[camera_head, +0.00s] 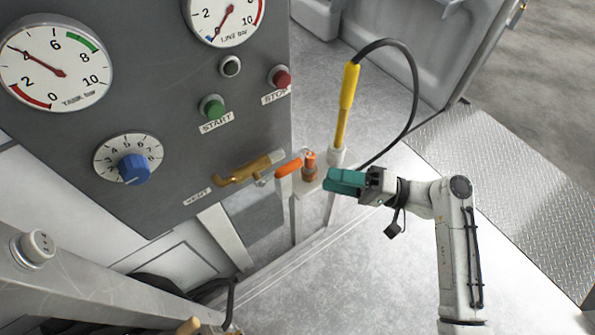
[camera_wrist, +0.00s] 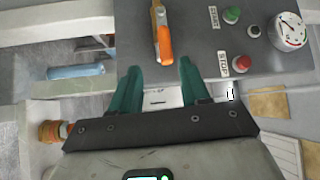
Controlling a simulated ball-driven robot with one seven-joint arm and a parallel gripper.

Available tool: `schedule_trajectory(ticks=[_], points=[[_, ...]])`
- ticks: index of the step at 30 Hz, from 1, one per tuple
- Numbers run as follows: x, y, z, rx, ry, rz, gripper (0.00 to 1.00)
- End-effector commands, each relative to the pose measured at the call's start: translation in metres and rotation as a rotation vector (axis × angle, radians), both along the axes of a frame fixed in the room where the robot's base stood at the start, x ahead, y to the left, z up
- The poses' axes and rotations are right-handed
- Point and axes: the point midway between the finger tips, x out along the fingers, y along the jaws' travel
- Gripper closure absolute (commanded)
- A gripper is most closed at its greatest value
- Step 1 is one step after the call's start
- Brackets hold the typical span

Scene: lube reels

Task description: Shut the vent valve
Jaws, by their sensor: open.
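The vent valve (camera_head: 250,170) is a brass pipe fitting on the grey panel, beside a VENT label. Its orange lever handle (camera_head: 288,168) points right, toward my gripper, roughly in line with the pipe. My gripper (camera_head: 332,183) has teal fingers and is to the right of the handle, apart from it. In the wrist view, the orange handle (camera_wrist: 165,46) lies just beyond my open fingertips (camera_wrist: 160,68), centred between them. Nothing is between the fingers.
The panel carries a green START button (camera_head: 212,107), a red STOP button (camera_head: 281,77), a blue dial (camera_head: 133,168) and a tank gauge (camera_head: 55,62). An orange-brown fitting (camera_head: 310,172) and a yellow-handled wand (camera_head: 348,88) with a black hose stand close to my gripper.

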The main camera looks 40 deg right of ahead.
Motion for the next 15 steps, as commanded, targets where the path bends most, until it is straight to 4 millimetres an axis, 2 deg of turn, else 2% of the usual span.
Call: schedule_trajectory(ticks=[5,15], points=[[0.007,0.003,0.008,0.024,-0.017,-0.005,0.54],[0.047,0.045,0.017,0.023,-0.015,-0.002,0.54]])
